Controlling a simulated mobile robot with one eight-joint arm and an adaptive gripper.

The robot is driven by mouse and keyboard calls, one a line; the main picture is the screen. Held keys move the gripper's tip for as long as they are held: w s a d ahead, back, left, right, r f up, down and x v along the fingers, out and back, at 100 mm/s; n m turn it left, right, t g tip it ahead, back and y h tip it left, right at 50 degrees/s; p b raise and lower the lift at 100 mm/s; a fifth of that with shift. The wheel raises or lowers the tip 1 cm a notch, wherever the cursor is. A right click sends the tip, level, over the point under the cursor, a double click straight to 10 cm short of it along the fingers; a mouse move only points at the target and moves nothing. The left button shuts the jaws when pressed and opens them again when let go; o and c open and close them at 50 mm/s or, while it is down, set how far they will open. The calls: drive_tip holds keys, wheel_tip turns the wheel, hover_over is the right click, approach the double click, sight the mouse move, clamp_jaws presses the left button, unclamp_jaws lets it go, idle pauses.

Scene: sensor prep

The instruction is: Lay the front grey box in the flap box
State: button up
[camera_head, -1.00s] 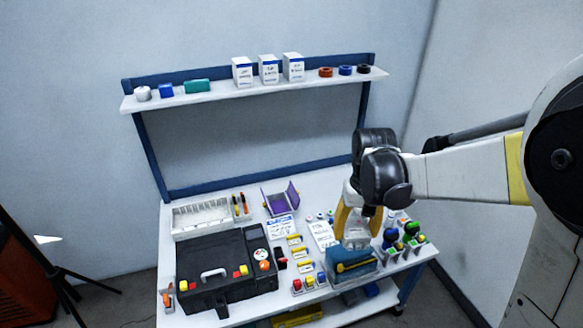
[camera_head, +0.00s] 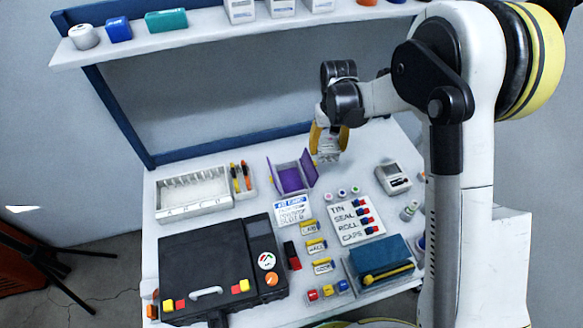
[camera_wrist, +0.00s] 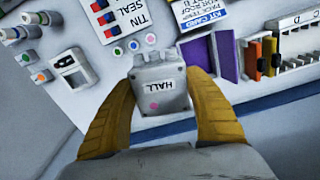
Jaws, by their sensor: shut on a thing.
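My gripper (camera_head: 327,145) is shut on a grey box (camera_wrist: 160,82) marked HALL, with a pink dot, which sits between the yellow fingers in the wrist view. In the head view the held grey box (camera_head: 328,156) is small and partly covered by the fingers. The flap box (camera_head: 291,179) stands on the table just left of my gripper, with a purple inside and raised purple flaps. In the wrist view the flap box (camera_wrist: 222,54) is right of the held box. Whether they touch is unclear.
A grey device with a dark window (camera_head: 393,177) stands to the right. The checklist card (camera_head: 352,221), small round caps and kit card (camera_head: 293,208) lie in front. A white divided tray (camera_head: 192,192) and black case (camera_head: 215,262) are left. The shelf frame runs behind.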

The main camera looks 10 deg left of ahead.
drive_tip(key=shift+n, duration=0.9)
drive_tip(key=shift+w+a+f+b, duration=0.1)
drive_tip(key=shift+a+f+b, duration=0.6)
drive_tip(key=shift+a+f, duration=1.5)
drive_tip(key=shift+w+a+f+b, duration=0.1)
drive_tip(key=shift+a+f+b, duration=0.55)
drive_tip(key=shift+a+f, duration=1.55)
drive_tip(key=shift+w+a+f+b, duration=0.1)
drive_tip(key=shift+a+f+b, duration=0.85)
drive_tip(key=shift+f, duration=2.15)
drive_tip(key=shift+a+p, duration=0.2)
drive_tip(key=shift+p, duration=0.1)
drive_tip(key=shift+s+f, duration=0.15)
drive_tip(key=shift+f, duration=0.05)
drive_tip(key=shift+f, duration=0.85)
drive_tip(key=o, duration=1.2)
drive_tip(key=c, duration=0.4)
drive_tip(key=shift+o, duration=0.6)
